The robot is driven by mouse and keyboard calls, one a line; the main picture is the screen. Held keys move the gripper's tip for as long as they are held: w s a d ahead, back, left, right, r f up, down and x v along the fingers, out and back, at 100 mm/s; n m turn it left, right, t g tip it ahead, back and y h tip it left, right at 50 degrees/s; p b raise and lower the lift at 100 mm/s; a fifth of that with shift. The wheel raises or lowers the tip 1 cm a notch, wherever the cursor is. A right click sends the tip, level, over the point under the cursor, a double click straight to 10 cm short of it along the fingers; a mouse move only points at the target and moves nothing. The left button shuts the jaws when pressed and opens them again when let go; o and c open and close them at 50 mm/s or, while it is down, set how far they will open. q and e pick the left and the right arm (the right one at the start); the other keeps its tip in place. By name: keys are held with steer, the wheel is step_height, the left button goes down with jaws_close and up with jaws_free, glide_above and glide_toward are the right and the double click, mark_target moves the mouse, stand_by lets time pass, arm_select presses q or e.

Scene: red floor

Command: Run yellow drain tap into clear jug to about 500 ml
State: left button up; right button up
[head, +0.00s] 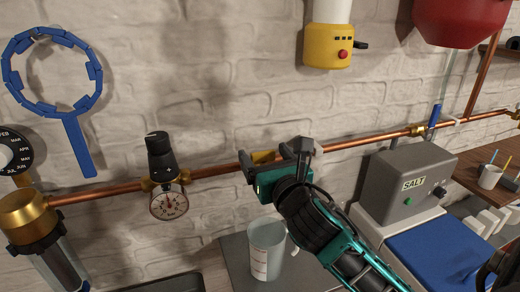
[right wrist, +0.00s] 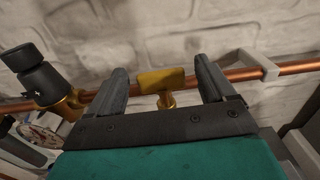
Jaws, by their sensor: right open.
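The yellow drain tap (head: 262,157) is on the copper pipe along the brick wall. In the right wrist view its flat yellow handle (right wrist: 161,80) shows between the two fingers, with a visible gap on each side. My right gripper (head: 274,161) is open around the handle, seemingly not touching it. Its fingers also show in the right wrist view (right wrist: 162,72). The clear jug (head: 267,256) stands upright on a grey surface below the tap, with a pale label on its side. Its contents cannot be made out. The tap's outlet is hidden behind my gripper. My left gripper is not visible.
The copper pipe (head: 220,172) crosses the wall. A pressure gauge (head: 169,205) with a black knob is to the left, beyond it a brass-topped filter (head: 28,215). A grey SALT box (head: 405,190) stands right of my arm. A blue ring wrench (head: 75,142) hangs upper left.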

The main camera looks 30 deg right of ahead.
mark_target(264, 155)
steer(key=shift+x, duration=1.8)
steer(key=shift+c, duration=0.4)
steer(key=c, duration=0.9)
